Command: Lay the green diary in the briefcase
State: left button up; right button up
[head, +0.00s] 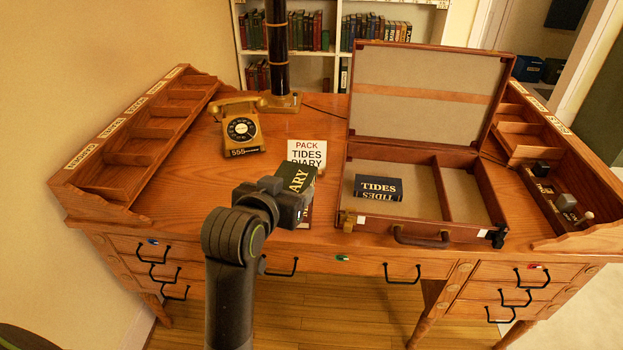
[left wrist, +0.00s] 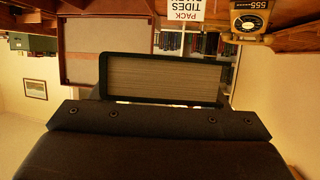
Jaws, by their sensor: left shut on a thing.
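My left gripper (head: 286,204) is shut on the green diary (head: 297,177) over the front of the desk, left of the briefcase. Part of the diary's cover lettering shows, and the gripper hides its lower part. In the left wrist view the diary's pale page edge (left wrist: 162,79) faces the camera, framed by dark covers. The briefcase (head: 408,237) lies open on the desk with its lid (head: 426,95) raised. A navy book marked TIDES (head: 378,188) lies in its wider left compartment; the narrower right compartment (head: 465,194) looks empty. My right gripper is not in view.
A white card reading PACK TIDES DIARY (head: 307,153) stands behind the diary. A yellow telephone (head: 241,128) and a dark lamp column (head: 278,50) stand farther back. Wooden sorter racks (head: 140,150) line both desk sides. The desk's left middle is clear.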

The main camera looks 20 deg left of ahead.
aim_at(405, 193)
jog(key=i+l+u, duration=0.1)
jog(key=l, duration=0.4)
jog(key=i+l+u, duration=0.1)
jog(key=i+l, duration=0.15)
jog(key=l, duration=0.3)
jog(key=i+l+u, duration=0.1)
jog(key=l, duration=0.4)
jog(key=i+l+u, duration=0.1)
jog(key=l, duration=0.45)
jog(key=i+l+u, duration=0.1)
jog(key=l, duration=0.45)
jog(key=i+l+u, duration=0.1)
jog(key=l, duration=0.5)
jog(key=i, duration=0.1)
